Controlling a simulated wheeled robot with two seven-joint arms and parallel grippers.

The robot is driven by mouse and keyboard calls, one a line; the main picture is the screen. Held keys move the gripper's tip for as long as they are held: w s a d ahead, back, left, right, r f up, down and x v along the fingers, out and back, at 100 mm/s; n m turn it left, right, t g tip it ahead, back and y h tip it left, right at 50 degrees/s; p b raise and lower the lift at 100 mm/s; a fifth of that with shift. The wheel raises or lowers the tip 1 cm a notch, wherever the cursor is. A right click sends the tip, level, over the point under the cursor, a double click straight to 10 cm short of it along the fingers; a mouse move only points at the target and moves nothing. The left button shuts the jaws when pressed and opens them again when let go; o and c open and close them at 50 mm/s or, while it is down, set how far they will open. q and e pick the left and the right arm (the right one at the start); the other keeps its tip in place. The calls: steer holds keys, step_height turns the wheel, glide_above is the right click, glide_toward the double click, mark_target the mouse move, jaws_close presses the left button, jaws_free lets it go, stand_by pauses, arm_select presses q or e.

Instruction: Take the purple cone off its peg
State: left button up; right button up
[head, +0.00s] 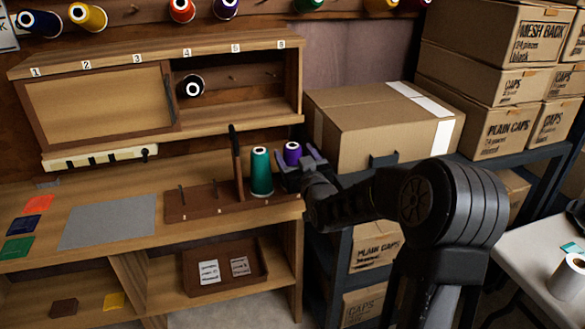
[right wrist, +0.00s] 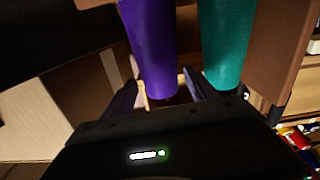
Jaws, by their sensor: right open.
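A purple cone (head: 292,153) stands at the right end of the brown peg rack (head: 207,203) on the bench, next to a teal cone (head: 261,172). Its peg and lower part are hidden behind my right gripper (head: 300,162). That gripper is open, with its fingers at either side of the purple cone. In the right wrist view the purple cone (right wrist: 150,45) reaches down between the two fingers, and the teal cone (right wrist: 228,40) is just to the right, close to one finger. I cannot tell whether the fingers touch the purple cone. My left gripper is not in view.
A large cardboard box (head: 385,120) stands just right of my gripper. A cubby with a sliding panel (head: 98,105) is above the bench. A grey mat (head: 108,221) lies to the left.

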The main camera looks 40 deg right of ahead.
mark_target(289, 146)
steer(key=x, duration=0.4)
steer(key=shift+w, duration=0.25)
jaws_close()
stand_by(0.9)
